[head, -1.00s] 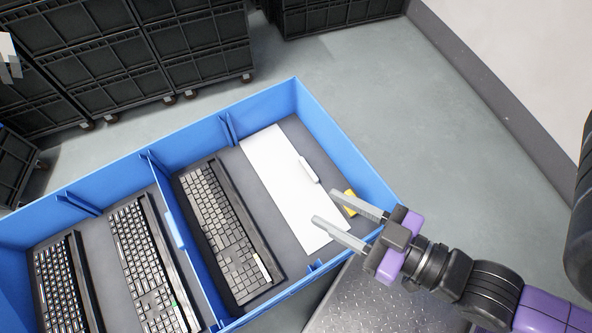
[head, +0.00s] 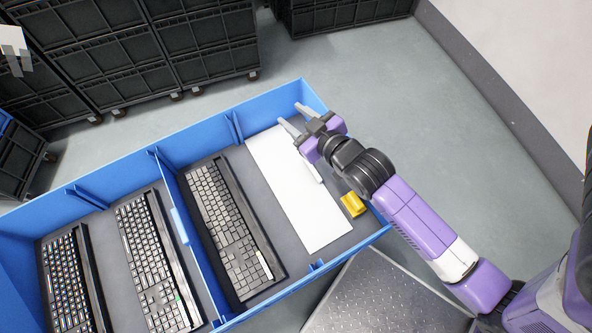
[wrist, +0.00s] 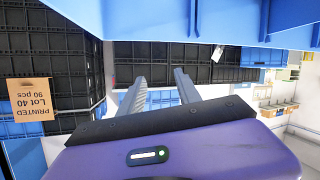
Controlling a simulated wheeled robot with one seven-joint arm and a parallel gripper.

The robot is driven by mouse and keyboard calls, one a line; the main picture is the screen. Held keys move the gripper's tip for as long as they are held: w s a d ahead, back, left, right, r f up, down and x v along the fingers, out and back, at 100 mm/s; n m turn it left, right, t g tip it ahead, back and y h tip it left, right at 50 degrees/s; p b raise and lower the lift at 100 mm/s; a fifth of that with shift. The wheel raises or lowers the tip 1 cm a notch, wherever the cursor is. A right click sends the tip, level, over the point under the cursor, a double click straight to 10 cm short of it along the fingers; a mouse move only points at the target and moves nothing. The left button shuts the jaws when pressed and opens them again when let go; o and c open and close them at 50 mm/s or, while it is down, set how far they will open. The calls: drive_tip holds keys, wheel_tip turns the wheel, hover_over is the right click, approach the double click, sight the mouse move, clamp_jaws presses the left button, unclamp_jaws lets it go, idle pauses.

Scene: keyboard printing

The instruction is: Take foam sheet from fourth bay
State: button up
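The white foam sheet (head: 300,205) lies flat in the rightmost bay of the blue crate (head: 115,178). A small white handle-like piece (head: 312,172) lies on its right edge, partly hidden by my gripper. My gripper (head: 292,113) is open and empty, over the far end of that bay, just beyond the sheet's far edge. In the wrist view my two fingers (wrist: 160,85) stand apart with nothing between them. The sheet is not seen in the wrist view.
Three other bays hold keyboards: a black one (head: 228,225), another (head: 150,260) and a colourful-keyed one (head: 70,280). A yellow block (head: 352,204) lies right of the sheet. Black crates (head: 110,50) stand behind. Grey floor is clear at right.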

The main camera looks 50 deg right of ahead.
drive_tip(key=w+d+f+m+g+h, duration=0.1)
drive_tip(key=w+d+f+m+g, duration=0.1)
drive_tip(key=w+d+f+g, duration=0.4)
drive_tip(key=m+g+y, duration=0.2)
drive_tip(key=g+y, duration=0.3)
drive_tip(key=g, duration=0.3)
hover_over(311, 167)
wheel_tip(311, 167, down, 10)
drive_tip(key=shift+w+d+r+p, duration=0.1)
drive_tip(key=shift+r+p, duration=0.05)
drive_tip(key=shift+p, duration=0.2)
drive_tip(key=shift+f, duration=0.4)
drive_tip(key=shift+d+f+p, duration=0.1)
drive_tip(key=shift+f+p, duration=0.2)
drive_tip(key=shift+f, duration=3.1)
clamp_jaws()
